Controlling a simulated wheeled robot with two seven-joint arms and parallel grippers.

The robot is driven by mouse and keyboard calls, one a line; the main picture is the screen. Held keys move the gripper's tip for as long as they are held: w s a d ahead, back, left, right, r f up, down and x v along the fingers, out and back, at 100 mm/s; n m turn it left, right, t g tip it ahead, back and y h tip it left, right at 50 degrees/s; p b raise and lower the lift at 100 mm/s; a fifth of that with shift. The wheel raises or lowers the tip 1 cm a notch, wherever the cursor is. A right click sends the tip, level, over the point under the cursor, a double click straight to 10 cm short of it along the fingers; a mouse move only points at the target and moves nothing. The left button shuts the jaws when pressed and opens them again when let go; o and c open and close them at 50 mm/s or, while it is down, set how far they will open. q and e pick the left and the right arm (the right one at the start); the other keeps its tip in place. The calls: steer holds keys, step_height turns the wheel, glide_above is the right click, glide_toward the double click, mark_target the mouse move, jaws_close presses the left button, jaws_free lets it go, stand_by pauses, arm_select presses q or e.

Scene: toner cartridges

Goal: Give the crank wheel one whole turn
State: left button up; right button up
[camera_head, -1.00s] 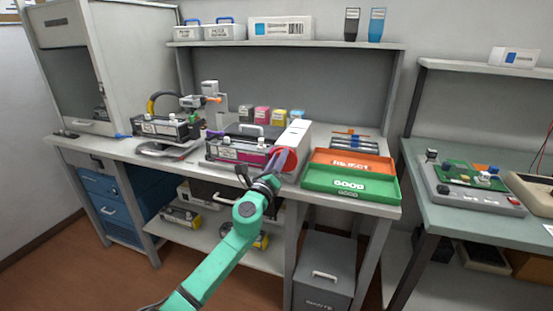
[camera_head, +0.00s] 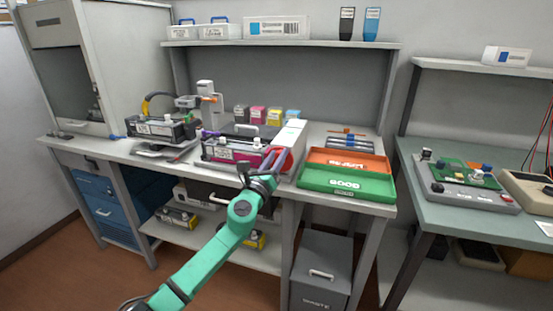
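The crank wheel appears to be the red disc (camera_head: 287,163) on the front of a white box-shaped unit (camera_head: 291,135), at the right end of the magenta-fronted cartridge (camera_head: 230,152) on the workbench. My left gripper (camera_head: 277,158) is right in front of the disc and hides much of it. Its fingers point up and away toward the disc. I cannot tell whether they touch it, or how far apart they are. My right gripper is not in view.
A green GOOD tray (camera_head: 345,183) and an orange REJECT tray (camera_head: 350,162) lie just right of the unit. Another cartridge (camera_head: 160,130) stands on a holder at left. A grey waste bin (camera_head: 320,272) stands below the bench.

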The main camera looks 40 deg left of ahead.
arm_select(q)
steer(key=shift+o, duration=0.8)
steer(key=shift+f, duration=0.1)
steer(key=b+v, duration=0.3)
steer(key=v, duration=1.1)
steer(key=shift+s, duration=0.25)
steer(key=shift+d, duration=0.15)
